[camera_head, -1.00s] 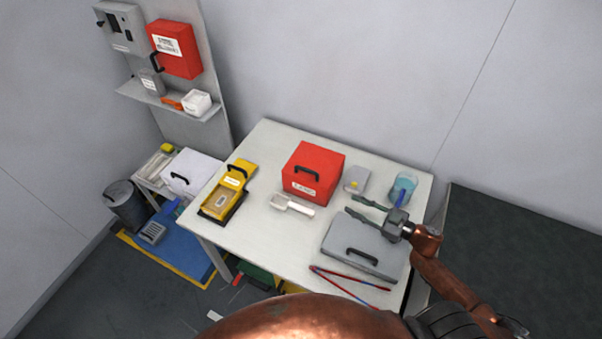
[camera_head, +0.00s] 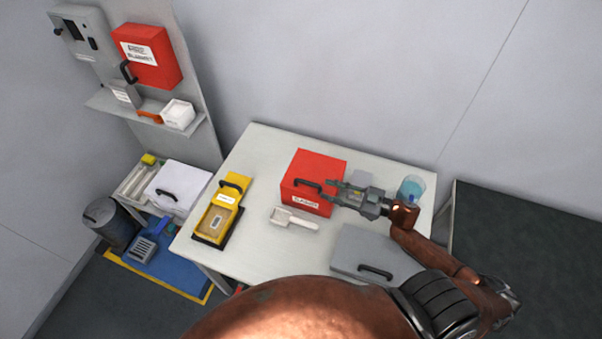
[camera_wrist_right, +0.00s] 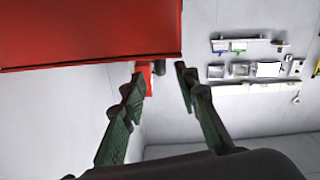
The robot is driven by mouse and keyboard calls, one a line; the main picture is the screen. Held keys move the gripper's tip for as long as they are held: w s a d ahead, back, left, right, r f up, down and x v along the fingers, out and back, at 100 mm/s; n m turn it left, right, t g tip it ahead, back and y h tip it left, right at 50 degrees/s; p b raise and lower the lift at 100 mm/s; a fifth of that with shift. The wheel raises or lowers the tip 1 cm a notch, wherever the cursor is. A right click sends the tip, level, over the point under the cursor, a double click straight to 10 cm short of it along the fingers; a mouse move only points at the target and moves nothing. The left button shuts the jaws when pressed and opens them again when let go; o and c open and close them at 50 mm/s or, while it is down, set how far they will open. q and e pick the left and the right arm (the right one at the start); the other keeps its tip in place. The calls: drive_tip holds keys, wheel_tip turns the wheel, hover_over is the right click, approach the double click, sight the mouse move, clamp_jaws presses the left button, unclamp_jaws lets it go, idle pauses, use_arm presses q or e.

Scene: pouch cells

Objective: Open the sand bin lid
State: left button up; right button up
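The red bin (camera_head: 326,167) with a white label on its front and a black handle (camera_head: 307,183) stands at the back middle of the table; its lid looks shut. I take it for the sand bin, but its label is too small to read. My right gripper (camera_head: 329,190) is open, pointing left, with its fingertips at the bin's right side near the handle. In the right wrist view the two green-black fingers (camera_wrist_right: 158,78) are apart, with a red surface (camera_wrist_right: 90,30) above them. I cannot tell whether they touch it. My left gripper is not in view.
A wall shelf (camera_head: 145,118) and red cabinet (camera_head: 150,58) are at the left.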

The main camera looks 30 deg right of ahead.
sight(318, 186)
drive_tip(key=shift+w+a, duration=0.15)
drive_tip(key=shift+w, duration=0.15)
drive_tip(key=x, duration=0.6)
drive_tip(key=shift+w+a+r+p, duration=0.1)
drive_tip(key=shift+a+p, duration=0.05)
drive_tip(key=shift+p, duration=0.2)
drive_tip(key=shift+w+a, duration=0.3)
drive_tip(key=shift+w, duration=0.05)
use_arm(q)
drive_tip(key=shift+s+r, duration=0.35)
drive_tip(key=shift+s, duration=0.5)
use_arm(e)
clamp_jaws()
